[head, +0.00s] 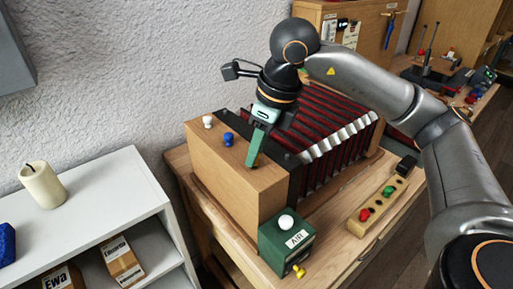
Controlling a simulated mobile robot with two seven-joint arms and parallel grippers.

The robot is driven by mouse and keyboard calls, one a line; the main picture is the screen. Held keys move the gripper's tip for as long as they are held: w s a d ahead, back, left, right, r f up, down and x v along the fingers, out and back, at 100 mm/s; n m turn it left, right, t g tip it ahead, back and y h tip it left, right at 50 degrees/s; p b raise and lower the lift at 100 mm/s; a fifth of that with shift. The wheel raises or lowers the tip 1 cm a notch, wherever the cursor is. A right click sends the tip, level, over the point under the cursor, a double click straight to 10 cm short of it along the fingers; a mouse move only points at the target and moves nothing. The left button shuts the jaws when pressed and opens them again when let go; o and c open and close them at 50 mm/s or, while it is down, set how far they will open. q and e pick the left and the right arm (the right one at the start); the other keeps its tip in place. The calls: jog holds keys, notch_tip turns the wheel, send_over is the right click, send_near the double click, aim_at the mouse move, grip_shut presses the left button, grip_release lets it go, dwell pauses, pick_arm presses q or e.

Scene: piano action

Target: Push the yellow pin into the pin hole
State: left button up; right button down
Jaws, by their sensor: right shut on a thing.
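My right gripper (253,156) reaches down over the top of a wooden block (245,182), its narrow green end at the block's top near the right edge. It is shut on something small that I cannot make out. A white knob (208,121) and a blue knob (228,139) stand in a row on the block, left of the gripper. A small yellow piece (299,271) sticks out low on the front of a green box (283,251); I cannot tell whether it is the yellow pin. I cannot make out the pin hole. My left gripper is out of view.
Dark red bellows (335,128) stand behind the block. The green box carries a white ball (286,222). A light strip (366,218) with red and green pegs lies on the bench at right. A white shelf (95,205) with a candle (42,184) stands at left.

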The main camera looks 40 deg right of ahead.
jog(key=c, duration=0.6)
grip_release()
jog(key=shift+o, duration=0.3)
jog(key=shift+o, duration=0.8)
jog(key=shift+r, duration=0.1)
jog(key=shift+r+p, duration=2.95)
jog(key=shift+r, duration=0.75)
jog(key=shift+f, duration=0.1)
